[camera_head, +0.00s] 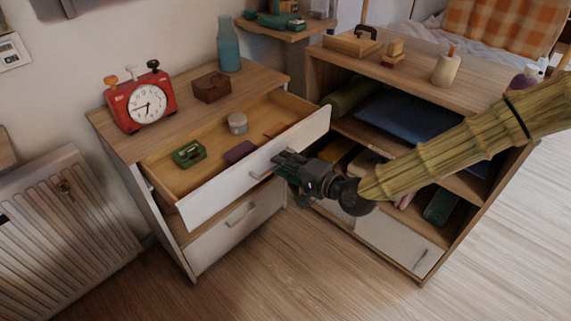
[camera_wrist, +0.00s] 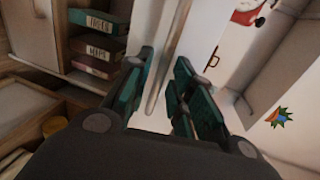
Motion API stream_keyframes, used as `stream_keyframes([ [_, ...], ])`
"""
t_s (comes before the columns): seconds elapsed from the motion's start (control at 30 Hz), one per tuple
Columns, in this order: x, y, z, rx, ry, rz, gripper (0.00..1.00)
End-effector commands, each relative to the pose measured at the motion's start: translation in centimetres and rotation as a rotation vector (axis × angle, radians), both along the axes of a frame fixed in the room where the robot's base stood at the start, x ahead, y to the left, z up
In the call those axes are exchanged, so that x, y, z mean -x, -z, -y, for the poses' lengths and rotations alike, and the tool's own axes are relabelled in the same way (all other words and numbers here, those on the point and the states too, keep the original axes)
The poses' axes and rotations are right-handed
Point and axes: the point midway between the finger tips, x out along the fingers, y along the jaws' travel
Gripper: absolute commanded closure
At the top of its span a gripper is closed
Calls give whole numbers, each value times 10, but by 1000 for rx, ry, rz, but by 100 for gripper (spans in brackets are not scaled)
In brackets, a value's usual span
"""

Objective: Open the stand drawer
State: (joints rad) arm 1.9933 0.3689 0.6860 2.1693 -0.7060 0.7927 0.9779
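The wooden stand (camera_head: 117,133) has two white-fronted drawers. Its top drawer (camera_head: 184,208) is pulled well out, with its inside showing. The drawer below (camera_head: 232,228) is shut. My gripper (camera_head: 282,162) is at the front of the top drawer, by its handle (camera_head: 262,171), which it partly hides. In the wrist view my gripper (camera_wrist: 163,62) has its teal fingers apart, with a thin pale bar (camera_wrist: 160,72), apparently the handle, between them. A gap shows beside the bar; firm contact is not visible.
The open drawer holds a green item (camera_head: 189,153), a purple item (camera_head: 240,151) and a grey round tin (camera_head: 238,122). A red clock (camera_head: 140,102), brown box (camera_head: 211,87) and blue bottle (camera_head: 229,45) stand on top. A shelf unit (camera_head: 470,101) is close on the right.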

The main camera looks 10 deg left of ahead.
Motion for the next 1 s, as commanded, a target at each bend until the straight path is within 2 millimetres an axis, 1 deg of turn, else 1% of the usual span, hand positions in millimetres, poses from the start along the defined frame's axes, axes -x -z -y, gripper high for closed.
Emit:
stream_keyframes([
  [0.3, 1, 0, 0, 1, -1, -1, 69],
  [0.47, 5, -1, 7, 0, -1, -2, 69],
  [0.57, 10, -4, 16, 1, -1, -1, 69],
  [1.0, 41, -16, 68, -1, 1, -2, 69],
])
